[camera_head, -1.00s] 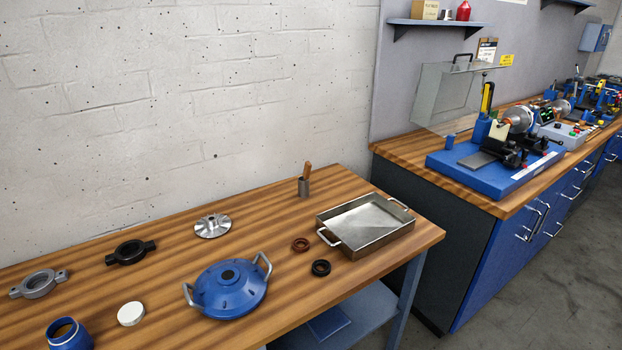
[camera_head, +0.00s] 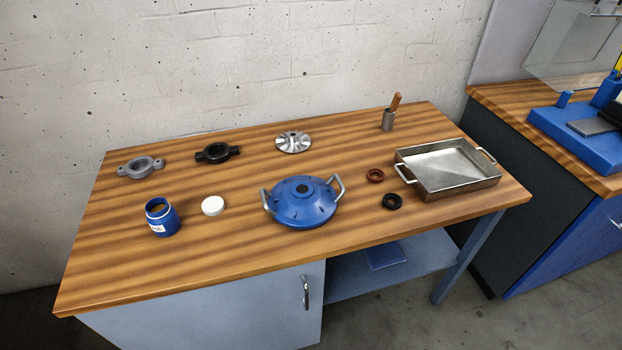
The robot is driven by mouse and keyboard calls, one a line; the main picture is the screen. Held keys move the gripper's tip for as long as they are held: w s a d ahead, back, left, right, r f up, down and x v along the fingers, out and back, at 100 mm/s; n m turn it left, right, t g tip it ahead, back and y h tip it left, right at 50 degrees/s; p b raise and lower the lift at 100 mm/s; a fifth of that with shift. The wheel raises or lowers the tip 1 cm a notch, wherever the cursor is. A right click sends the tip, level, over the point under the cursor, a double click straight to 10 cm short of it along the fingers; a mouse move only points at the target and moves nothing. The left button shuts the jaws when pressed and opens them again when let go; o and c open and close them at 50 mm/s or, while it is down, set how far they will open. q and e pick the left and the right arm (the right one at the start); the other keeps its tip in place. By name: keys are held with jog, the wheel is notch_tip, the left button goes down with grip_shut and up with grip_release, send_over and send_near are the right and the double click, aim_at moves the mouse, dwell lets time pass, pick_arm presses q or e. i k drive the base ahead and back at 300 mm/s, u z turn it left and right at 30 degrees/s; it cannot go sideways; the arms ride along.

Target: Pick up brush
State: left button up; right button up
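The brush (camera_head: 396,101) stands handle up in a small grey metal cup (camera_head: 388,121) at the back right of the wooden table. Only its brown wooden handle shows, tilted a little to the right; its bristles are hidden in the cup. Neither of my grippers is in the head view.
A metal tray (camera_head: 447,191) stands in front and right of the cup. A brown ring (camera_head: 375,176), a black ring (camera_head: 391,201), a blue housing (camera_head: 302,211), a silver rotor (camera_head: 293,142), two flanges, a blue jar (camera_head: 161,220) and a white lid (camera_head: 213,206) lie on the table (camera_head: 220,260).

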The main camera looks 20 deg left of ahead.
aim_at(398, 97)
jog(key=z, duration=1.65)
jog(key=i, duration=1.05)
jog(key=u, duration=2.6)
